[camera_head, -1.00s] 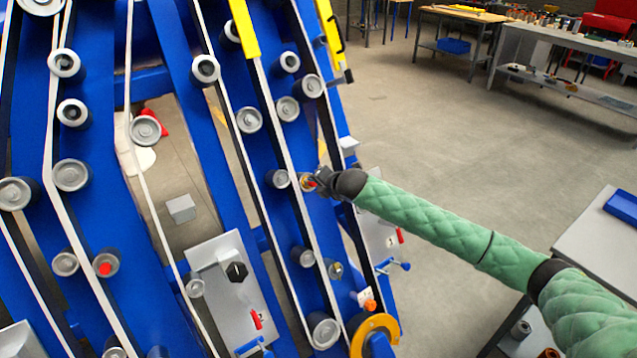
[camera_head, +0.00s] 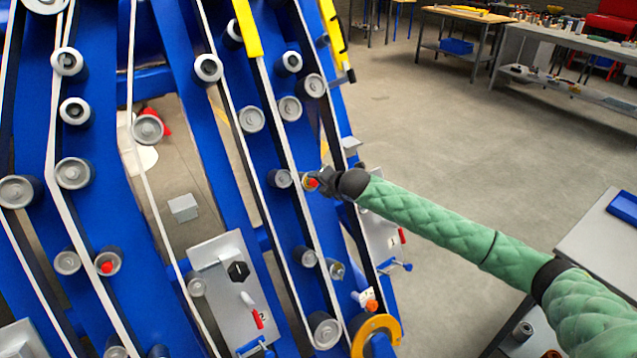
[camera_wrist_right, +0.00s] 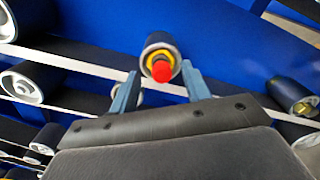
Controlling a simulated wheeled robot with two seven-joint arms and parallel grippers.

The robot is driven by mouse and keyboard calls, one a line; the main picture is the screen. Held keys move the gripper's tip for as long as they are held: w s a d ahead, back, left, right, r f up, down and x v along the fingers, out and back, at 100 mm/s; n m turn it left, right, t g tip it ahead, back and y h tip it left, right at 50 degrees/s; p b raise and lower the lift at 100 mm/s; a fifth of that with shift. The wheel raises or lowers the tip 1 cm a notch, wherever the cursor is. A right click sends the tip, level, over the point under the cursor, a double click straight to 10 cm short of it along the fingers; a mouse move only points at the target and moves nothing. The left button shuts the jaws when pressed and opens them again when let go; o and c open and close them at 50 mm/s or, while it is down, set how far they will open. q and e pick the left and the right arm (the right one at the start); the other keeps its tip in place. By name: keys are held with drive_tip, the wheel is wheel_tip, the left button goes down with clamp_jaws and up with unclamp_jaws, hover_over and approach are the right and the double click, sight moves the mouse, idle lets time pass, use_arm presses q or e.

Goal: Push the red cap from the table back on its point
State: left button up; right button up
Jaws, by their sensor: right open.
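The red cap (camera_head: 312,183) sits at the end of a roller-like point on the blue chassis, with a yellow ring around its base. In the right wrist view the red cap (camera_wrist_right: 162,71) faces the camera, just beyond and between the fingertips. My right gripper (camera_head: 318,178) is at this point in the head view. Its two fingers (camera_wrist_right: 158,84) stand apart on either side in the wrist view, and I see no contact with the cap. Whether the cap is fully seated cannot be told. My left gripper is not in view.
Another red-centred roller (camera_head: 107,262) is on the left of the chassis. Rollers and white belts surround the cap. A grey panel (camera_head: 230,285) with a black knob is below left. A table (camera_head: 600,240) stands at right; the floor between is clear.

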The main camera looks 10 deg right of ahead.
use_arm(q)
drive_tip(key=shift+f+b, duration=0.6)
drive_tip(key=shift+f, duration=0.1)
use_arm(e)
drive_tip(key=v, duration=0.7)
